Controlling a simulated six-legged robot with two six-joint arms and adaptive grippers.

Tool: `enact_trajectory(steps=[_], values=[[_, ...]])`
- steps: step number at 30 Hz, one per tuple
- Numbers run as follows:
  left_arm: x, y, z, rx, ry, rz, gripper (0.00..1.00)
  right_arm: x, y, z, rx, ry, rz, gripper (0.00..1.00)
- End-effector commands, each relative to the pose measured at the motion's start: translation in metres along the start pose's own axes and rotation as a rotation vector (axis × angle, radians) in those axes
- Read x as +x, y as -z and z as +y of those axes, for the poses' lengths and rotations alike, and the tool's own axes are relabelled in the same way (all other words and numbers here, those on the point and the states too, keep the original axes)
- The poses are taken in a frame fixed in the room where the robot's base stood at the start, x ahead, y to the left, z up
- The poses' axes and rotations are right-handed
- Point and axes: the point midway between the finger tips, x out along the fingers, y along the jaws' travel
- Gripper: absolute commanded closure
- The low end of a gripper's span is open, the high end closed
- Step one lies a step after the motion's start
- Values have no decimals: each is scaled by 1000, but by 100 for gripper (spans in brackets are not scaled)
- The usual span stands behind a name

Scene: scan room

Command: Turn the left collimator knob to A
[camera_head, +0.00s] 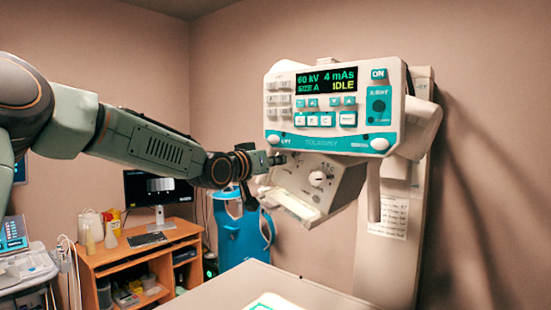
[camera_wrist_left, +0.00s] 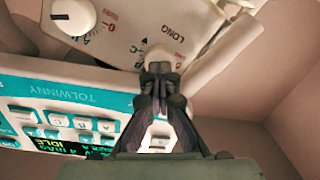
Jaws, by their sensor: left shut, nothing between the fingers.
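The collimator (camera_head: 335,190) is a pale box under the control panel, tilted, with a dial face. A white round knob (camera_head: 318,178) shows on its face, and also at the upper left in the left wrist view (camera_wrist_left: 72,17). My left gripper (camera_head: 277,159) is shut and empty at the left part of that face. In the left wrist view its fingertips (camera_wrist_left: 160,68) are at a pale rounded knob (camera_wrist_left: 158,54), near the "LONG" lettering. The fingers partly hide this knob; I cannot tell its setting or whether they touch it. My right gripper is not in view.
The control panel (camera_head: 335,105) is just above the gripper, reading 60 kV, 4 mAs, IDLE. A pale table (camera_head: 240,290) lies below.

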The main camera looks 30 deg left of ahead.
Motion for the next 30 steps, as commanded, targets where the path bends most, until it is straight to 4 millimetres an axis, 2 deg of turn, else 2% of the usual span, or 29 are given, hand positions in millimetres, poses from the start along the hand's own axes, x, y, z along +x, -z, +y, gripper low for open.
enact_trajectory(steps=[9,23,30], values=[[0,-3,0,-86,-1,-9,100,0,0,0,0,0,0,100],[0,-4,0,-95,-1,-12,100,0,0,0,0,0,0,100],[0,-4,0,-94,-1,-12,80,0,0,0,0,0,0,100]])
